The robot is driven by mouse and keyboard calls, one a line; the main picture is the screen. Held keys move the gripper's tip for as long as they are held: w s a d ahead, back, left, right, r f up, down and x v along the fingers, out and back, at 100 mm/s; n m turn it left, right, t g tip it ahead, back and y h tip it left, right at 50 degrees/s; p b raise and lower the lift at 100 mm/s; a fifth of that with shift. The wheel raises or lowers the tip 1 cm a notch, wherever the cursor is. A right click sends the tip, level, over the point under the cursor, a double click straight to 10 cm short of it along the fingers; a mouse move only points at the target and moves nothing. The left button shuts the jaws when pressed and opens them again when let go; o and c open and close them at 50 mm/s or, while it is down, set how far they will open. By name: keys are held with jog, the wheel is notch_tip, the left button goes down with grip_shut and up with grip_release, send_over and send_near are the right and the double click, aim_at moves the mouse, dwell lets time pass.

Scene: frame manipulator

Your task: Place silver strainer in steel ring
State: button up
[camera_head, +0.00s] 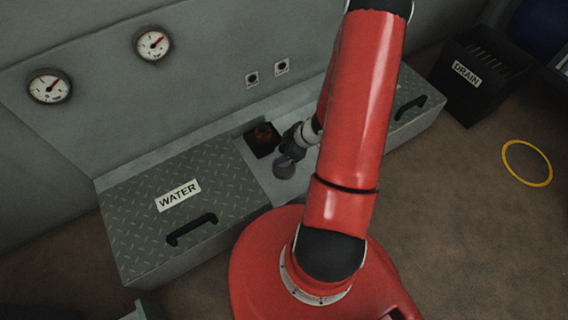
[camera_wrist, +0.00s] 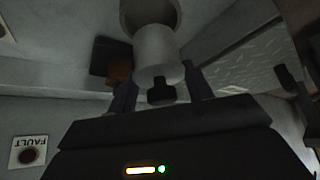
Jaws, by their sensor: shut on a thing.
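My gripper (camera_wrist: 160,82) is shut on a pale grey cylinder with a dark knob at its near end, which I take to be the silver strainer (camera_wrist: 157,52). In the wrist view, a wider round grey-brown rim (camera_wrist: 128,12) shows just beyond the cylinder, cut off by the top edge. I cannot tell whether this is the steel ring or part of the strainer. In the head view, my gripper (camera_head: 292,143) is low over the grey ledge, and a small round grey piece (camera_head: 285,169) shows just below it. My red arm hides part of this area.
A dark square opening (camera_head: 262,140) with a brownish thing inside lies left of my gripper. A tread-plate lid marked WATER (camera_head: 150,222) has a black handle (camera_head: 191,229). A black DRAIN bin (camera_head: 478,78) and a yellow floor ring (camera_head: 527,163) are at right.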

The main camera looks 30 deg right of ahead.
jog(key=shift+f+b, duration=1.05)
jog(key=shift+f, duration=1.5)
jog(key=shift+f, duration=0.2)
jog(key=o, duration=1)
jog(key=shift+r, duration=0.1)
